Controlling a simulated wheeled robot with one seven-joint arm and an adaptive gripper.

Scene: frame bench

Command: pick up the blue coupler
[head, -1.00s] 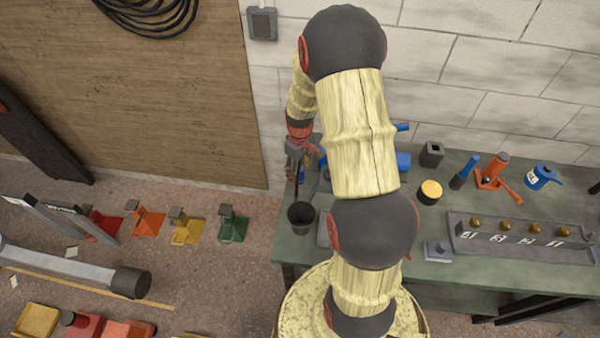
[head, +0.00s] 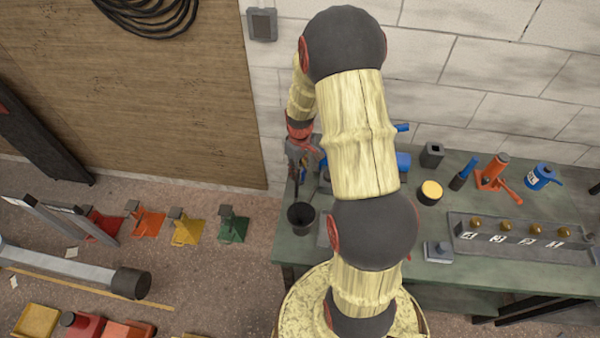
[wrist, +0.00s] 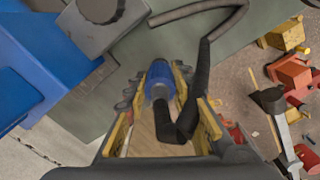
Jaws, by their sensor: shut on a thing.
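The blue coupler (wrist: 159,77) shows between the fingers of my gripper (wrist: 157,86) in the wrist view. The gripper is shut on it, with a yellow-lined finger on each side. A bent black hose (wrist: 203,85) runs from close by the coupler toward the upper right. In the head view my gripper (head: 298,168) is over the left end of the green bench (head: 430,282), behind the black cup. The coupler is too small and too covered there to make out clearly.
A black cup (head: 301,218) stands near the bench's left edge. A large blue object (wrist: 55,55) is close on the left in the wrist view. A yellow-topped can (head: 431,192) and a tray (head: 470,246) stand farther right. Coloured stands (head: 233,226) are on the floor to the left.

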